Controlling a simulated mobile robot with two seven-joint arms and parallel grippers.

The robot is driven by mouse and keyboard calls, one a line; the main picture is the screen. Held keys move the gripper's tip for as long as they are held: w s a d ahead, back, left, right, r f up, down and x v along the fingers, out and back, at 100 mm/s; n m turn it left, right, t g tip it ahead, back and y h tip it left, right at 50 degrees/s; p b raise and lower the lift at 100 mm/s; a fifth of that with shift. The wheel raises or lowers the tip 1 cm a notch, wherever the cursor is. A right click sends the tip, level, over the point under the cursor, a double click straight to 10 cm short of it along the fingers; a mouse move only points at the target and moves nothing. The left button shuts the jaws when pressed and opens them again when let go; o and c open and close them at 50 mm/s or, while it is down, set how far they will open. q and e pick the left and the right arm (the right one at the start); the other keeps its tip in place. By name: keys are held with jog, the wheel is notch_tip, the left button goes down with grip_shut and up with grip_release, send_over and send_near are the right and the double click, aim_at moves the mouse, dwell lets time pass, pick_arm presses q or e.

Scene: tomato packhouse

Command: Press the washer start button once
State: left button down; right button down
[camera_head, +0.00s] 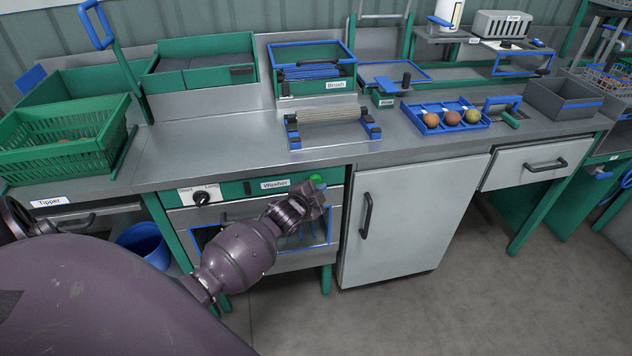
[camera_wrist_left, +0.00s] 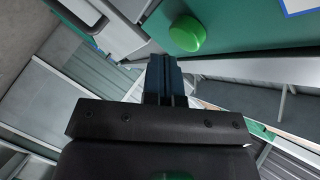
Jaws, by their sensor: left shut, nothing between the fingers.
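The washer has a green front panel (camera_head: 240,190) with a "Washer" label. The round green start button (camera_head: 316,178) is at the panel's right end, partly behind my left gripper. My left gripper (camera_head: 321,188) is shut and empty, in front of the panel close to the button. In the left wrist view the whole button (camera_wrist_left: 187,34) shows, standing out from the green panel (camera_wrist_left: 240,25). The shut fingertips (camera_wrist_left: 163,70) are below it in the picture, with a gap between. They do not appear to touch it. My right gripper is not in view.
The washer door (camera_head: 285,262) is below, partly behind my arm. A grey cabinet door (camera_head: 405,215) stands to the right. The steel counter (camera_head: 220,150) overhangs the panel. A blue bucket (camera_head: 143,242) stands lower left.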

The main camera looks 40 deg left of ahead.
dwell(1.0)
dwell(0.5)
pick_arm(q)
jog(key=shift+a, duration=0.1)
jog(key=shift+w+a, duration=0.25)
jog(key=shift+w+a, duration=0.1)
dwell(0.5)
